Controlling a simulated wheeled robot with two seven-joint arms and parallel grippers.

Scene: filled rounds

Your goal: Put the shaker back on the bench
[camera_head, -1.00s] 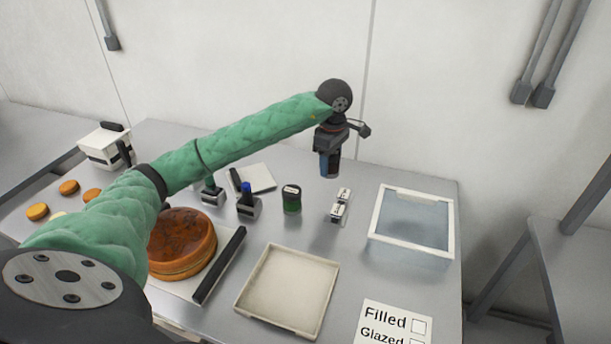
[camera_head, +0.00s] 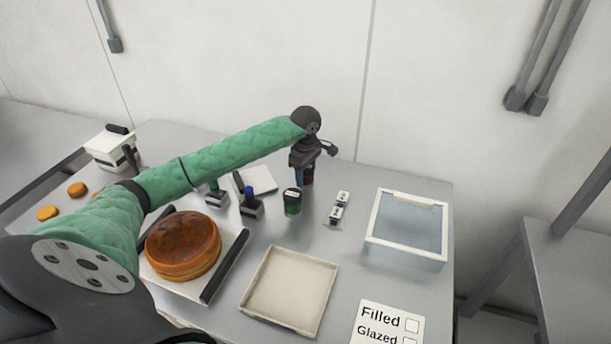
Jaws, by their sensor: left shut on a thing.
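My left gripper (camera_head: 306,180) is at the back of the bench (camera_head: 375,285), pointing down. It is shut on a small brownish thing, likely the shaker (camera_head: 308,178), mostly hidden by the fingers. It is low, just behind a dark green jar with a white lid (camera_head: 292,202). I cannot tell whether the held thing touches the bench. My right gripper is not in view.
A clear white-rimmed bin (camera_head: 378,212) is farther right. An empty cream tray (camera_head: 248,295) and a "Filled / Glazed" card (camera_head: 382,332) lie in front. A large brown round (camera_head: 183,243) sits at left.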

